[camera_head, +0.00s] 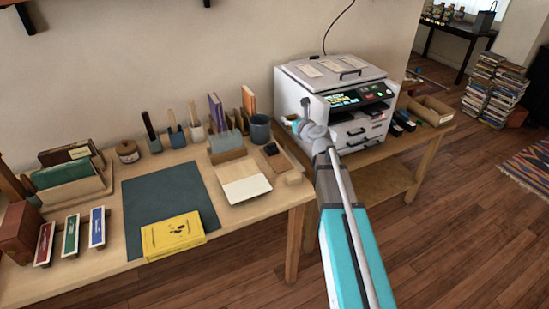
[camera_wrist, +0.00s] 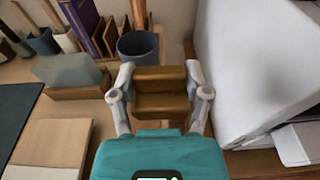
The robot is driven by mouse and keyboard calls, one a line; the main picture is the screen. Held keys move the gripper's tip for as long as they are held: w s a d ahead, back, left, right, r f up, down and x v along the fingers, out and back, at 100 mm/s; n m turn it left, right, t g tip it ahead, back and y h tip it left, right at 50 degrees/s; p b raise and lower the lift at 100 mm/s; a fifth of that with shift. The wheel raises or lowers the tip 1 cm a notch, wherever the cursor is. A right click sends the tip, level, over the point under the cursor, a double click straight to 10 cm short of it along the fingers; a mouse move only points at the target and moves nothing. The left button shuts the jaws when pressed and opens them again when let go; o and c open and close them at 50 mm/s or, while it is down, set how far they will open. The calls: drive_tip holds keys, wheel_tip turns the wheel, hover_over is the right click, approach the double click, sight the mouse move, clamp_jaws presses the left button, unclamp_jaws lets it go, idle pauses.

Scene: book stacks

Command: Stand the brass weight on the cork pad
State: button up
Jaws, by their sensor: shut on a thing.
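The brass weight (camera_wrist: 161,102), a golden-brown stepped block, sits between the two fingers of my gripper (camera_wrist: 160,76) in the wrist view. The fingers are shut on its left and right sides. In the head view my gripper (camera_head: 294,122) is over the right end of the desk, just left of the printer, and the weight cannot be made out there.
The white printer (camera_head: 337,98) stands close on the right. A blue-grey cup (camera_head: 260,129) is just beyond my gripper. A cream pad (camera_head: 246,190), a dark mat (camera_head: 166,197) and a yellow book (camera_head: 172,236) lie on the desk (camera_head: 255,217).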

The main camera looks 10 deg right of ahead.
drive_tip(key=shift+a, duration=0.3)
drive_tip(key=shift+s+a+f, duration=0.1)
drive_tip(key=shift+s+a, duration=0.1)
drive_tip(key=shift+s, duration=0.15)
drive_tip(key=s+a+f+n+g+y+b, duration=0.1)
drive_tip(key=s+a+n+g+y, duration=0.2)
drive_tip(key=s, duration=0.4)
drive_tip(key=s+a+f+n+g+y+b, duration=0.1)
drive_tip(key=s+a+n+g+y, duration=0.2)
drive_tip(key=s+n+y, duration=0.3)
drive_tip(key=shift+s+a+f+g+y+b, duration=0.25)
drive_tip(key=shift+s+g+y+b, duration=0.1)
drive_tip(key=shift+s+g, duration=0.7)
drive_tip(key=b, duration=0.9)
hover_over(281, 165)
drive_tip(key=shift+f, duration=4.5)
drive_tip(key=shift+s, duration=0.1)
